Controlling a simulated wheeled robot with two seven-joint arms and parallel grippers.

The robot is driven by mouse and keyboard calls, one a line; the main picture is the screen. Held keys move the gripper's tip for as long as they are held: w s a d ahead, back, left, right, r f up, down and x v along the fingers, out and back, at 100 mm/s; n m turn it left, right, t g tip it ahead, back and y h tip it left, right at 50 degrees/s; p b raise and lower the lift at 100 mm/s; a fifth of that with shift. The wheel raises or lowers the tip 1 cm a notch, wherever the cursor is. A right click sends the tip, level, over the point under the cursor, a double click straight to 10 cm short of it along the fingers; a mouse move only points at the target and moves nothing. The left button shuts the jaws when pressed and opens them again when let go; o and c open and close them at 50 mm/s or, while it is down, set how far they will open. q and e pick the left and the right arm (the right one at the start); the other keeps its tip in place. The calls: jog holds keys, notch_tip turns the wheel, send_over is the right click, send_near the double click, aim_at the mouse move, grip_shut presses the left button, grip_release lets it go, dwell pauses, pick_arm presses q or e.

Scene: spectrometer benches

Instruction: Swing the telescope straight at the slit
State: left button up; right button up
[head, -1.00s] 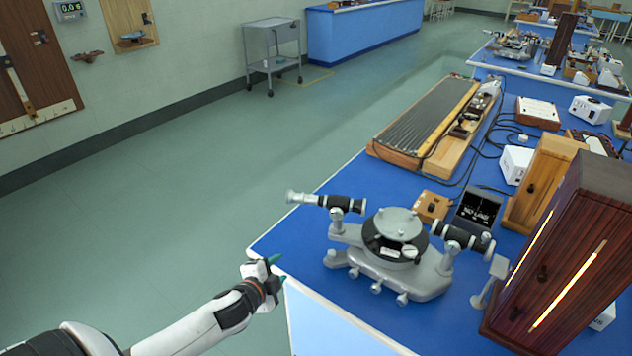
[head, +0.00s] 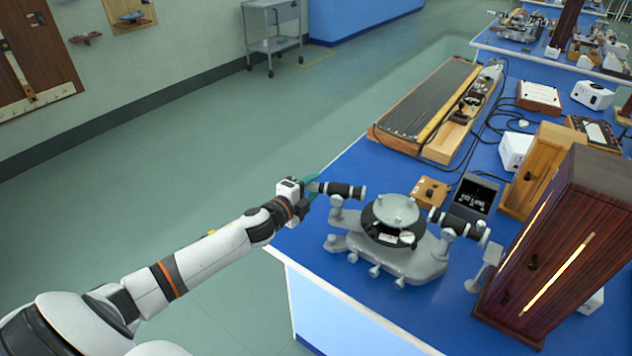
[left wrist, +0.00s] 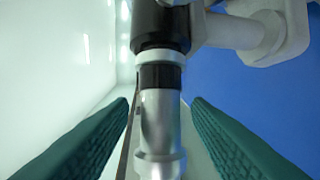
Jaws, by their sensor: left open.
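The spectrometer (head: 395,235) stands on the blue bench, with a grey base and a round central table. Its telescope (head: 342,190), a black and silver tube, points out to the left on a grey arm. The other tube (head: 460,225), black with silver ends, is on the right side by a slit plate (head: 484,270). My left gripper (head: 312,188) is at the telescope's outer end. In the left wrist view the silver eyepiece end of the telescope (left wrist: 160,120) lies between the open green fingers (left wrist: 162,115), with gaps on both sides. My right gripper is not in view.
A tall dark wooden lamp box (head: 560,245) with a glowing slot stands right of the spectrometer. The bench's left edge runs beneath my left arm; open floor lies left.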

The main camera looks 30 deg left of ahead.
pick_arm(q)
jog(key=shift+w+f, duration=0.2)
jog(key=shift+w, duration=1.05)
jog(key=shift+c, duration=0.3)
grip_shut()
